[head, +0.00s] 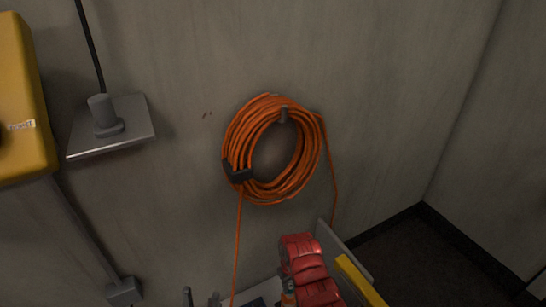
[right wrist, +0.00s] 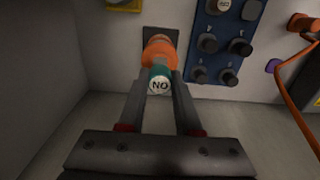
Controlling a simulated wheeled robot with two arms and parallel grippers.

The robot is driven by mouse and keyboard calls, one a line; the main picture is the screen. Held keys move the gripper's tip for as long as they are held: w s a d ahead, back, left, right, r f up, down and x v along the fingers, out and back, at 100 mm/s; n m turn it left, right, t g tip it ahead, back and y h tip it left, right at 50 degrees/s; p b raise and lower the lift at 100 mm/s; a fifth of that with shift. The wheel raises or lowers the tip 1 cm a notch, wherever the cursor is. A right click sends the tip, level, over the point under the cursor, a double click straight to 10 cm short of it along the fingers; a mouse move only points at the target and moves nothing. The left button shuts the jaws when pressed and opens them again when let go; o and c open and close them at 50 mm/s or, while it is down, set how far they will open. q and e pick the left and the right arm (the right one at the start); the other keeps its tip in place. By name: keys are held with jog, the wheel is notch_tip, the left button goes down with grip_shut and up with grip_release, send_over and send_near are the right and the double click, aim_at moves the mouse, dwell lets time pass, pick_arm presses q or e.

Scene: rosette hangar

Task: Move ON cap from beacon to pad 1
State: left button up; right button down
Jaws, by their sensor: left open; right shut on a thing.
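In the right wrist view, the ON cap (right wrist: 159,84) is teal with a white face, its lettering upside down. It is at the near end of the orange beacon (right wrist: 159,50), which is against a dark wall plate. My right gripper (right wrist: 160,76) is shut on the cap, one finger on each side. The cap appears to touch the beacon; I cannot tell whether it is seated. In the head view, my red right arm is at the bottom and hides most of that area. I cannot identify pad 1.
A blue panel (right wrist: 226,42) with several dark knobs and a white-faced part is right of the beacon in the right wrist view. An orange cable (right wrist: 291,88) hangs further right. In the head view, a coiled orange hose (head: 236,140) and a yellow box (head: 22,90) are on the wall.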

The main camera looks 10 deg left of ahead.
aim_at(291, 286)
jog(key=shift+r+p, duration=1.25)
jog(key=shift+r, duration=0.25)
jog(key=s+a+f+n, duration=0.2)
jog(key=s+a+f, duration=0.1)
jog(key=s, duration=0.3)
jog(key=s+a+f+n, duration=0.2)
jog(key=s+a+f, duration=0.1)
jog(key=s, duration=0.3)
jog(key=s+a+f+n, duration=0.2)
jog(key=s+a+f, duration=0.1)
jog(key=s, duration=0.3)
jog(key=shift+a+f, duration=0.25)
jog(key=shift+w+f, duration=0.1)
jog(key=shift+f, duration=2.6)
jog(key=shift+f+b, duration=0.3)
jog(key=shift+f, duration=0.15)
